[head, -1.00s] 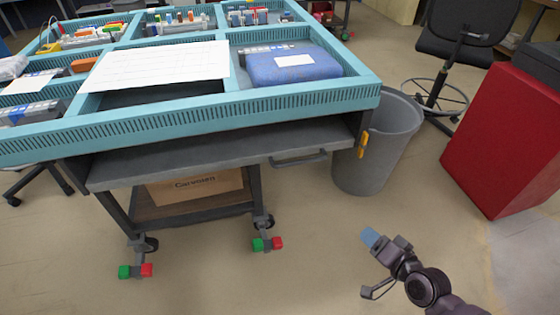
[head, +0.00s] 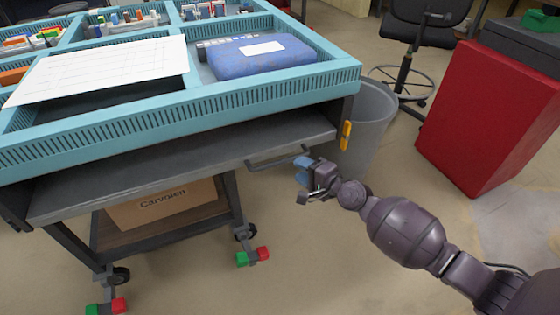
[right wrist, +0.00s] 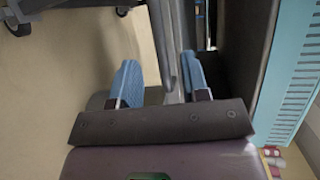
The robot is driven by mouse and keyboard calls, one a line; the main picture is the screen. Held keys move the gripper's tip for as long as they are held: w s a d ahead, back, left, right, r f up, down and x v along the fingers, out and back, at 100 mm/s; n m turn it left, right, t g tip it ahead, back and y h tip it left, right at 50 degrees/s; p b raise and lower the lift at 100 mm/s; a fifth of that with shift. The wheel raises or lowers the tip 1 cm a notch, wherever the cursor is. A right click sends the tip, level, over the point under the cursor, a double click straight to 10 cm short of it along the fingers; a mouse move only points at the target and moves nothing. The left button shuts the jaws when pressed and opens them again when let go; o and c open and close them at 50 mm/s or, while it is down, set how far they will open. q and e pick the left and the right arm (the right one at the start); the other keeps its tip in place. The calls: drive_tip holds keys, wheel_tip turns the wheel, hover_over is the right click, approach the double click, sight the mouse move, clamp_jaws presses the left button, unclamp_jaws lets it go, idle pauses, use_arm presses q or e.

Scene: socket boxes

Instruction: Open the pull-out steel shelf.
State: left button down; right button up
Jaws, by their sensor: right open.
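The grey steel shelf (head: 185,172) is a flat slab under the turquoise table frame, its front edge only slightly out. Its dark handle (head: 272,161) is a thin bar on the front edge, toward the right end. My right gripper (head: 303,170) is at the handle's right end, its blue-padded fingers apart. In the right wrist view, the open fingers (right wrist: 159,62) stand on either side of a grey bar (right wrist: 164,45), which seems to be the handle. I cannot tell whether either finger touches it. My left gripper is out of view.
A grey bin (head: 365,130) stands close behind my right gripper. A red cabinet (head: 490,115) is to the right. A cardboard box (head: 163,203) sits on the lower shelf, above wheeled legs. The floor in front is clear.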

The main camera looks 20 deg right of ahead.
sight(284, 162)
drive_tip(key=shift+b+x, duration=0.6)
drive_tip(key=shift+x, duration=3.25)
drive_tip(key=shift+f, duration=0.1)
clamp_jaws()
